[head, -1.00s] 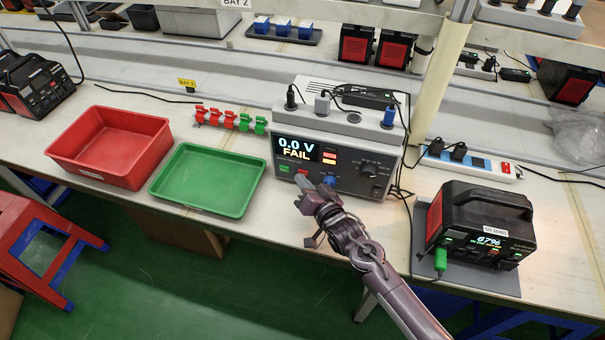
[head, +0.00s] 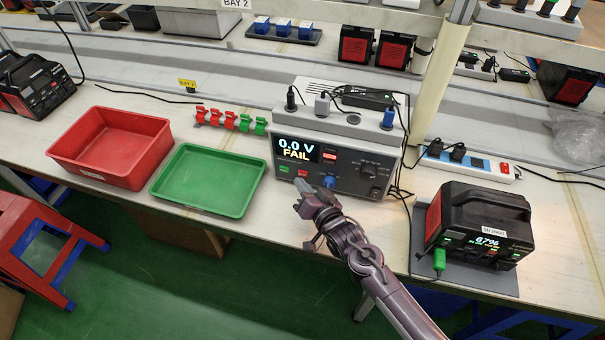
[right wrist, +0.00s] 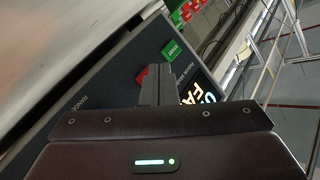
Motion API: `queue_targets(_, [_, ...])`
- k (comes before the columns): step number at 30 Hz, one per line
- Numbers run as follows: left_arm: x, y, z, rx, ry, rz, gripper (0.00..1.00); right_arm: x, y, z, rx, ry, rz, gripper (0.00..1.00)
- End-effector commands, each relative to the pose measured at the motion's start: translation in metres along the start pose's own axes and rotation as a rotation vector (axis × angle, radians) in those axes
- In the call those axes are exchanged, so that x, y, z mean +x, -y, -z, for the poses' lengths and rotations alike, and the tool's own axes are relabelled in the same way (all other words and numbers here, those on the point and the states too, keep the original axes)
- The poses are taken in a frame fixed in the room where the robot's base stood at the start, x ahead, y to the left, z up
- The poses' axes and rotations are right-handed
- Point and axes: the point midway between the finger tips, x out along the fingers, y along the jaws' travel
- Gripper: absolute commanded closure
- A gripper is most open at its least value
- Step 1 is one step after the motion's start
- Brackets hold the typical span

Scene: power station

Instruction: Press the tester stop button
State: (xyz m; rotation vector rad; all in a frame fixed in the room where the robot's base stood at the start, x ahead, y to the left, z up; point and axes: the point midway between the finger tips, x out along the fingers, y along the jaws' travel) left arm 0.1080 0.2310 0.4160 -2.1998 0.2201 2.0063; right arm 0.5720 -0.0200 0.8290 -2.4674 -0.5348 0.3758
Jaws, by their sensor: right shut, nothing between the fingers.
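The tester (head: 352,181) is a grey box on the bench, and its lit display (head: 296,149) reads "0.0 V FAIL". Below the display are a green button (head: 284,169) and a small red button (head: 302,173), with a blue part (head: 329,181) to their right. My right gripper (head: 300,190) is shut and empty just in front of the lower left panel, below the red button. In the right wrist view, the shut fingers (right wrist: 157,86) partly cover the red button (right wrist: 142,75), and the green button (right wrist: 172,49) is clear. I cannot tell whether they touch the panel. My left gripper is out of view.
A green tray (head: 176,203) and a red bin (head: 72,163) stand left of the tester. A black and red power pack (head: 470,215) sits on a grey mat at right, with a power strip (head: 480,168) behind. Cables hang at the tester's right side.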

Motion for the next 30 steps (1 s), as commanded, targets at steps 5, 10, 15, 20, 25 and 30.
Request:
queue_targets(5, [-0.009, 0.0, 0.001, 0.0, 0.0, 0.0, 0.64, -0.01, 0.008, -0.006, 0.002, 0.001, 0.0, 1.0])
queue_targets(10, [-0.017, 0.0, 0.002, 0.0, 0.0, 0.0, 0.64, -0.022, 0.017, -0.014, 0.002, 0.002, -0.001, 1.0])
queue_targets(15, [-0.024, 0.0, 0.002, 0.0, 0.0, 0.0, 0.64, -0.034, 0.026, -0.023, 0.003, 0.001, 0.0, 1.0])
queue_targets(20, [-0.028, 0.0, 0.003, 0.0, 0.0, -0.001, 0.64, -0.041, 0.03, -0.029, 0.001, 0.001, 0.0, 1.0])
queue_targets(25, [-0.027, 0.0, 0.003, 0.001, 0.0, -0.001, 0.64, -0.042, 0.031, -0.031, 0.0, 0.0, 0.001, 1.0])
queue_targets(30, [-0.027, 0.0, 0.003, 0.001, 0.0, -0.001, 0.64, -0.042, 0.031, -0.03, 0.0, 0.0, 0.001, 1.0])
